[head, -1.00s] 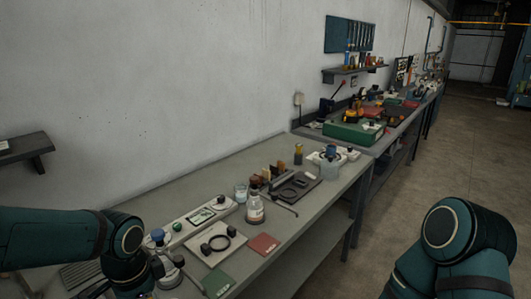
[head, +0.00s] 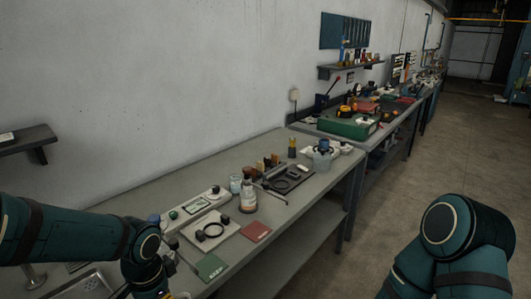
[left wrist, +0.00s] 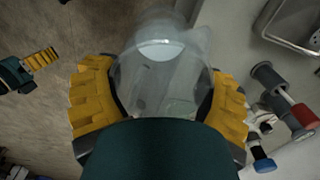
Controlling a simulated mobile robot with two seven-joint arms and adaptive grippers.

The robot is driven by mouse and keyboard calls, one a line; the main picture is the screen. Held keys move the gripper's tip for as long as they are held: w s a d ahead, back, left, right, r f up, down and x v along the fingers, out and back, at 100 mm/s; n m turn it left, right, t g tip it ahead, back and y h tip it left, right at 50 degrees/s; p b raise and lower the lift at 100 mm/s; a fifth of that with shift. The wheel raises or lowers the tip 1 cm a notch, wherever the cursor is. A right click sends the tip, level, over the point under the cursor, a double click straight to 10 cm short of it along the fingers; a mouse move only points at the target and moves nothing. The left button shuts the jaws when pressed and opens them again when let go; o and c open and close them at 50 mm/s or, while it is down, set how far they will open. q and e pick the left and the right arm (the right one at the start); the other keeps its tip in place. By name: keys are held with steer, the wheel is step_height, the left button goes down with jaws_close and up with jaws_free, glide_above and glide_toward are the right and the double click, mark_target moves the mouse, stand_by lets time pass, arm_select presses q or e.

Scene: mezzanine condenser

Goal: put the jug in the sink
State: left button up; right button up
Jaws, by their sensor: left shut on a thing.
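The jug (left wrist: 165,85) is clear and see-through. In the left wrist view it sits between the yellow fingers of my left gripper (left wrist: 160,103), which is shut on it. The jug is over the boundary of floor and bench edge in that view. The sink (left wrist: 292,25), a metal basin, shows at the top right there, apart from the jug. In the head view the sink (head: 85,286) is cut off at the bottom left; my left gripper's fingers and the jug are not visible there. A yellow finger of my right gripper (left wrist: 40,60) shows at the left of the wrist view.
A tap (head: 34,276) stands by the sink. The bench (head: 180,185) carries a bottle (head: 249,200), a glass beaker (head: 235,183), a white board (head: 211,231), a green pad (head: 210,266) and a red pad (head: 255,231). The bench's back strip is clear.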

arm_select(q)
steer(key=w+d+f+n, duration=0.1)
steer(key=d+f+n, duration=0.1)
steer(key=f, duration=0.3)
steer(key=w+d+f+n, duration=0.2)
steer(key=d+f+n, duration=0.1)
steer(key=f+n, duration=0.2)
steer(key=shift+f, duration=0.7)
